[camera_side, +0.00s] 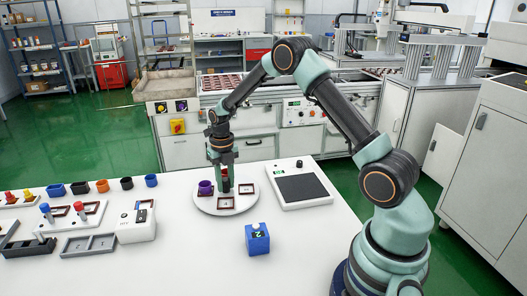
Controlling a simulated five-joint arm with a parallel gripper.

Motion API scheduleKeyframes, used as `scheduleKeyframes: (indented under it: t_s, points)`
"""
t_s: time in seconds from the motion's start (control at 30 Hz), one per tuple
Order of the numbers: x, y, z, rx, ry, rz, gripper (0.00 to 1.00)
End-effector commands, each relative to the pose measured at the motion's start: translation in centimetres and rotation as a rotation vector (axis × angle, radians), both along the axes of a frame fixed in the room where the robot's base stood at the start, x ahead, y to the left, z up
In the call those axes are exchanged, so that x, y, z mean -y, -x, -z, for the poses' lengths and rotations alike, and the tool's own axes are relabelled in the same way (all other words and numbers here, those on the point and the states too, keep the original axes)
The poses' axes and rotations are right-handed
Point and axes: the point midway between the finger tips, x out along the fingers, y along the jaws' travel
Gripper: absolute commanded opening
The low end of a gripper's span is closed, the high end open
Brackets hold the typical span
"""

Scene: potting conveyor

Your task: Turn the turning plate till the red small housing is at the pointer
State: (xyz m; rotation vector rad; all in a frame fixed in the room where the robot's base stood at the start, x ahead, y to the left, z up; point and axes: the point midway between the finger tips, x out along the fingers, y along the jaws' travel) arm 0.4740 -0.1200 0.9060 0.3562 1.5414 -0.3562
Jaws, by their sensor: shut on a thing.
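The turning plate (211,207) is a white round disc on the white table. It bears a purple cup-shaped housing (206,187) at its left and square brown-rimmed frames at its front (226,204) and right (247,189). My gripper (226,186) points down over the middle of the plate, shut on a small upright part there. A bit of red shows beside the fingers. I cannot tell if it is the red small housing, as the fingers partly hide it. I cannot make out the pointer.
A blue box (258,240) with a white knob stands in front of the plate. A dark-topped panel (302,188) lies to the right. At the left are a white switch box (136,227), a grey tray (88,246) and several coloured cups (102,186). The table's front right is clear.

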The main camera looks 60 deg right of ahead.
Motion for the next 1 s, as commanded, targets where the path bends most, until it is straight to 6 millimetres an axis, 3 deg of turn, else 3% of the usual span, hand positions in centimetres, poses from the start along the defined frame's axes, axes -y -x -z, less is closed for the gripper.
scheduleKeyframes:
  t_s: [0.4, 0.43, 0.47, 0.8, 1.0]
  points:
    - [-0.1, 0.0, -0.1, -0.001, 0.0, -0.004, 0.0]
    - [-0.1, 0.0, -0.1, -0.001, 0.0, -0.004, 0.4]
    - [-0.1, 0.0, -0.1, -0.002, -0.001, -0.004, 0.45]
    - [0.0, 0.0, -0.2, 0.0, 0.0, -0.003, 0.45]
    - [0.0, -0.1, -2.5, 0.003, 0.0, -0.003, 0.45]
